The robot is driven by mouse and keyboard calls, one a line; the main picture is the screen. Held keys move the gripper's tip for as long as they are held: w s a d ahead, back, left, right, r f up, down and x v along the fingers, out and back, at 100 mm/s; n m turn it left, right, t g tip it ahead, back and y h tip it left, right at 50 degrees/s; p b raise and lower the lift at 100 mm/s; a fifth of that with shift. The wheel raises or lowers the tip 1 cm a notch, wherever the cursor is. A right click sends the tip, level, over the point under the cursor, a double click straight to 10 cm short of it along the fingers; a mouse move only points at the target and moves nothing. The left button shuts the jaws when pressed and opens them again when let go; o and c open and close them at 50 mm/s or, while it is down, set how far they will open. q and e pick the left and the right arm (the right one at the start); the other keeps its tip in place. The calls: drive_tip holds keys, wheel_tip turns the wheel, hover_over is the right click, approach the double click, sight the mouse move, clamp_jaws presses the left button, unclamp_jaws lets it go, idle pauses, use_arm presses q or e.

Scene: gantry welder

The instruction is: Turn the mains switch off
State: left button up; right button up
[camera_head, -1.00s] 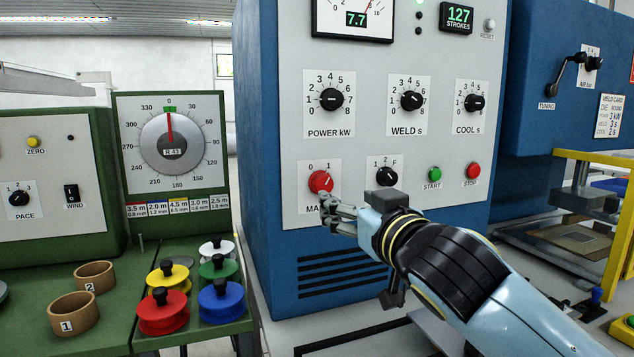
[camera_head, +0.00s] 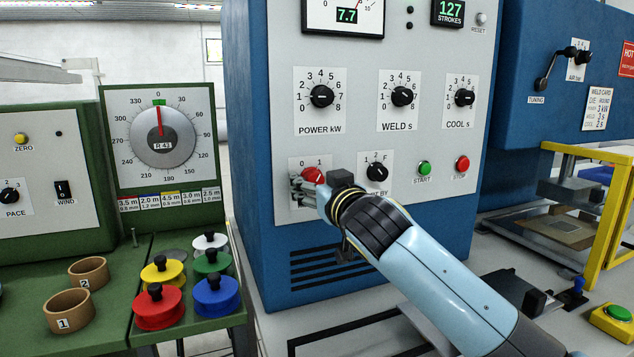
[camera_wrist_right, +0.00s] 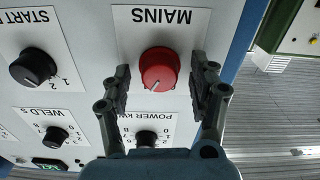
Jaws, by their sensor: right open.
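The mains switch (camera_head: 313,175) is a red round knob on a white plate marked 0 and 1, low on the blue cabinet's grey front panel. Its white mark appears to point towards 1. In the right wrist view the knob (camera_wrist_right: 158,70) shows upside down, with the MAINS label above it. My right gripper (camera_head: 303,188) is at the knob in the head view and hides part of its plate. In the wrist view its open fingers (camera_wrist_right: 159,82) stand on both sides of the knob, with gaps to it. My left gripper is not in view.
The power knob (camera_head: 321,96) sits above. Coloured spools (camera_head: 216,296) stand on the green bench at left.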

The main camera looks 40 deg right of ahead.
drive_tip(key=c, duration=1.2)
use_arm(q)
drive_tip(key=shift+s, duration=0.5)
use_arm(e)
drive_tip(key=shift+o, duration=0.2)
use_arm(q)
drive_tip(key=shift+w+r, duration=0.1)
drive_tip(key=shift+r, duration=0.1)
use_arm(e)
drive_tip(key=shift+n, duration=0.4)
drive_tip(key=shift+r+n+p, duration=0.1)
drive_tip(key=shift+n+p, duration=0.2)
drive_tip(key=shift+p, duration=0.05)
drive_tip(key=n+p, duration=0.2)
drive_tip(key=n, duration=0.2)
drive_tip(key=n+p, duration=0.1)
drive_tip(key=n, duration=0.3)
drive_tip(key=shift+p, duration=0.3)
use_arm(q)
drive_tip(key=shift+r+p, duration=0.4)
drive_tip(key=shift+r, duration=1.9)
use_arm(e)
drive_tip(key=shift+n, duration=1.2)
